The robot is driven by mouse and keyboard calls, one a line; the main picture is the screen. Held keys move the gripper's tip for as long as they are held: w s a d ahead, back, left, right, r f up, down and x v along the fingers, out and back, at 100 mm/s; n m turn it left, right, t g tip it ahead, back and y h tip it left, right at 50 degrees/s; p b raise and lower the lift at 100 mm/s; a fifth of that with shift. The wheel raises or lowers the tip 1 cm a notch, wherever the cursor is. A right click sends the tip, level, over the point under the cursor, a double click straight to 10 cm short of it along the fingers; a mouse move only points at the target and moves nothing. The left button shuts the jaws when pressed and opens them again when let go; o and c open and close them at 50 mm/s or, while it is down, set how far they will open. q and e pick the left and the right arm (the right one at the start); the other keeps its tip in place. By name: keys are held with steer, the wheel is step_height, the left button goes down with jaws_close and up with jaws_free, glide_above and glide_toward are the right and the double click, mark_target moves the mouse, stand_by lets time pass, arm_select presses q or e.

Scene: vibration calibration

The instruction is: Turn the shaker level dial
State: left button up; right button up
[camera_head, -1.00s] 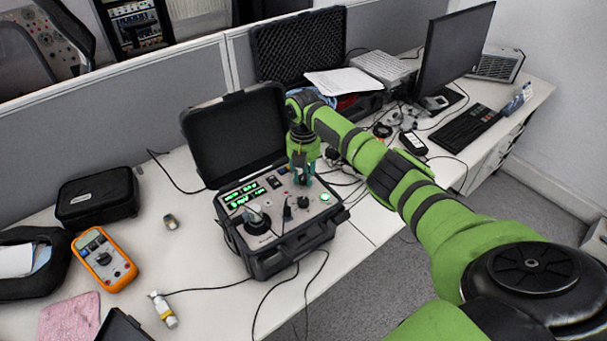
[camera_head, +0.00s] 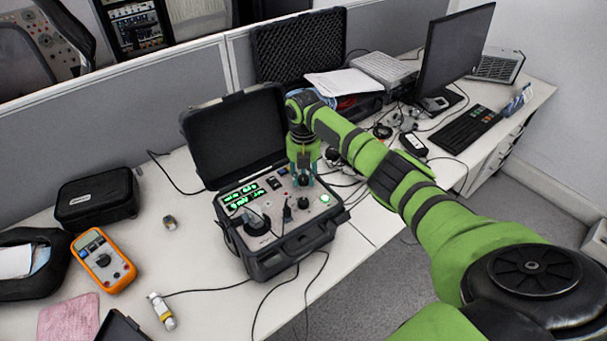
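The shaker unit (camera_head: 284,262) is a black case with its lid (camera_head: 236,136) open, standing on the white desk. Its grey panel carries green displays (camera_head: 243,195), a round shaker head (camera_head: 256,222) at the left, small black knobs and a lit green button (camera_head: 325,198). My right gripper (camera_head: 303,180) points down over the back right of the panel, with its fingers around or just above a black dial (camera_head: 303,180). The fingers are small here, and I cannot tell whether they touch the dial. My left gripper is not in view.
A monitor (camera_head: 455,55) and keyboard (camera_head: 467,130) stand at the right. Cables hang over the front edge.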

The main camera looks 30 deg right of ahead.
mark_target(304, 178)
stand_by(0.3)
step_height(304, 178, up, 12)
stand_by(0.5)
stand_by(0.4)
